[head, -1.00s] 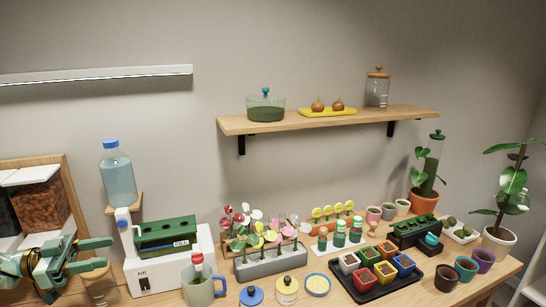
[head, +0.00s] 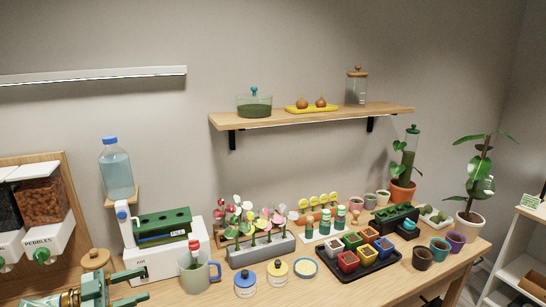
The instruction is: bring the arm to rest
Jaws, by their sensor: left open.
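My left gripper (head: 142,286) is low in the left corner of the head view, with its green fingers apart and nothing visible between them. It points to the right, in front of the white machine (head: 140,268) with the green-topped block. Part of its arm is cut off by the lower edge of the picture. A round wooden lid (head: 95,258) shows just behind the gripper; what is under it is mostly hidden. My right gripper is not in view.
A black tray (head: 345,277) of coloured pots is farther right. Pebble dispensers (head: 45,240) hang at left. The table's front right looks clear.

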